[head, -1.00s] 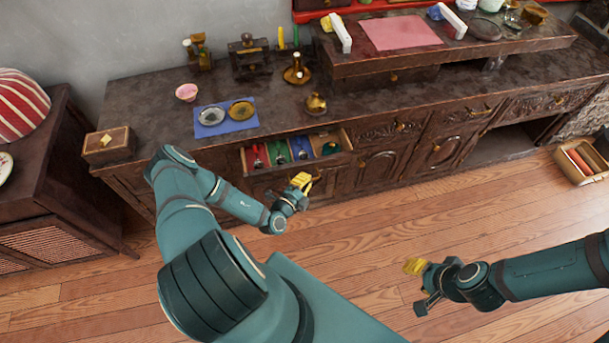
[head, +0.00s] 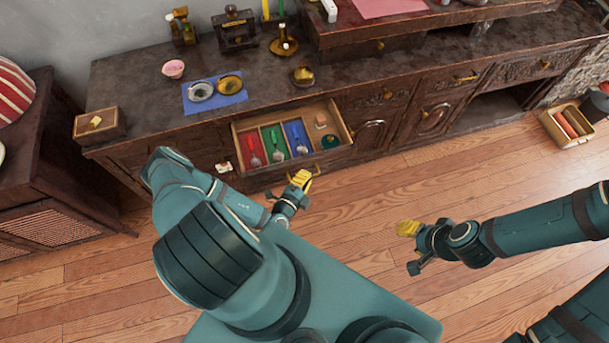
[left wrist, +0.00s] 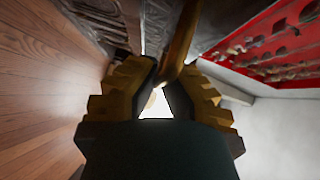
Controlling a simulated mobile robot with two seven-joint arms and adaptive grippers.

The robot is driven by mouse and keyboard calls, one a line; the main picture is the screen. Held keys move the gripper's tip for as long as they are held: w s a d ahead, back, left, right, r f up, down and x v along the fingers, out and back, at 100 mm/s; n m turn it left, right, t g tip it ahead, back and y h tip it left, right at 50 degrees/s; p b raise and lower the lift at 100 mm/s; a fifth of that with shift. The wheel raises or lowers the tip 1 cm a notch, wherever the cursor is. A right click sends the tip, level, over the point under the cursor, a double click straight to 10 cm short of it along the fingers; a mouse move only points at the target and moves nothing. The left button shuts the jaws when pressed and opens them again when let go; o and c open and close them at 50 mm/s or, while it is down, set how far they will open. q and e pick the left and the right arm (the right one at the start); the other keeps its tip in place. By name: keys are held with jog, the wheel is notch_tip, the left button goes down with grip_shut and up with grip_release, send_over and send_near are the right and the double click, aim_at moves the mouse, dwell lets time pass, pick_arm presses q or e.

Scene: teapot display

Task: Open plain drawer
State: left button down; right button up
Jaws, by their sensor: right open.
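The open drawer (head: 348,137) sticks out of the front of the dark wooden sideboard. Its compartments are lined red, green and blue with spoon-like utensils, and a bare section on the right holds a small block and a green round item. My left gripper (head: 301,179) is at the drawer's front edge. In the left wrist view its ridged yellow fingers close around a brass handle (left wrist: 182,40). The drawer's front face is mostly hidden by the steep view and my arm. My right gripper (head: 411,248) is open and empty above the floor, away from the sideboard.
On the sideboard top stand a blue mat (head: 238,98) with two small dishes, a pink bowl (head: 174,69) and brass items. Carved drawers and doors continue right.

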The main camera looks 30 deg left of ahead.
pick_arm(q)
jog(key=shift+d, duration=0.15)
jog(key=c, duration=1.1)
grip_release()
jog(key=shift+w, duration=0.1)
jog(key=shift+o, duration=0.2)
jog(key=s+r, duration=0.1)
jog(key=s, duration=1.1)
jog(key=shift+d+r, duration=0.35)
jog(key=shift+r, duration=0.05)
jog(key=shift+w, duration=0.1)
